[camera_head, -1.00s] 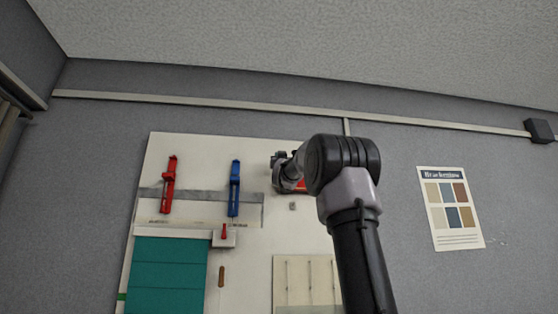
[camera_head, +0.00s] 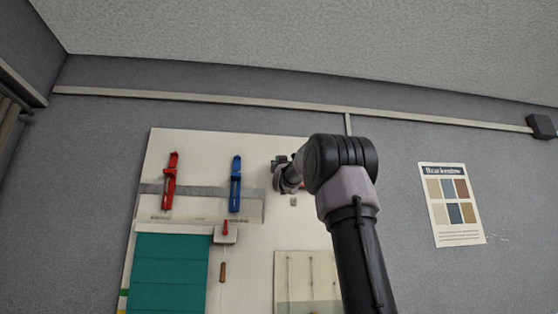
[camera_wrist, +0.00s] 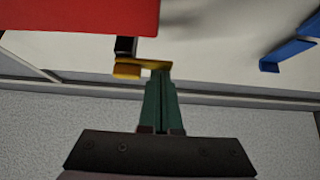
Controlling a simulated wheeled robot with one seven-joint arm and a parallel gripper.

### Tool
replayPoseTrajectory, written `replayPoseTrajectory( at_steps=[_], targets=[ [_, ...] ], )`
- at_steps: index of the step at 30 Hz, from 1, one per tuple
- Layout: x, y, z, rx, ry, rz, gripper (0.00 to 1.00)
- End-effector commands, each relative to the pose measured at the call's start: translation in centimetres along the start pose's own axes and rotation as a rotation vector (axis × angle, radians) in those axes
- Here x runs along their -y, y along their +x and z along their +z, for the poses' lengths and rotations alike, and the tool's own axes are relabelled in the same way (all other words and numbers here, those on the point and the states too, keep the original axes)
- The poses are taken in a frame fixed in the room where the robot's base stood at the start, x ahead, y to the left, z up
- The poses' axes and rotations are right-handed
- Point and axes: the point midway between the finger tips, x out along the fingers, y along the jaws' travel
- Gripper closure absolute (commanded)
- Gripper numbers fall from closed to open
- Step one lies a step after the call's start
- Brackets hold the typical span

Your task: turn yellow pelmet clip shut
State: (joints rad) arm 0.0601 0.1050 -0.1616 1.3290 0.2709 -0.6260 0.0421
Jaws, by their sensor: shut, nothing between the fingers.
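The yellow clip (camera_wrist: 127,70) shows in the wrist view, with a dark post above it and a flat yellow arm reaching right. My gripper (camera_wrist: 159,76) has its two green fingers together, with the tips at the right end of the yellow arm. They look touching or nearly so; I cannot tell which. In the head view my gripper (camera_head: 277,168) is near the upper right of the white board, partly hidden by my own arm. The yellow clip cannot be made out there.
The white board (camera_head: 195,148) carries a red clamp (camera_head: 170,182), a blue clamp (camera_head: 235,184) and a teal blind (camera_head: 168,275). A colour chart (camera_head: 453,204) hangs to the right.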

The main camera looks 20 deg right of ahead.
Motion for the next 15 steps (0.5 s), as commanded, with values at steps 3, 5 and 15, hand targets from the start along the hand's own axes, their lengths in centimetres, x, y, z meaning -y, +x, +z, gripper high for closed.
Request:
replayPoseTrajectory(
  at_steps=[3,5,15],
  targets=[
    [-0.03,-0.01,0.02,0.0,-0.005,-0.003,1.0],
    [-0.04,-0.04,0.05,0.0,-0.014,-0.009,1.0],
    [0.02,-0.2,0.27,0.001,-0.06,-0.047,1.0]
  ],
)
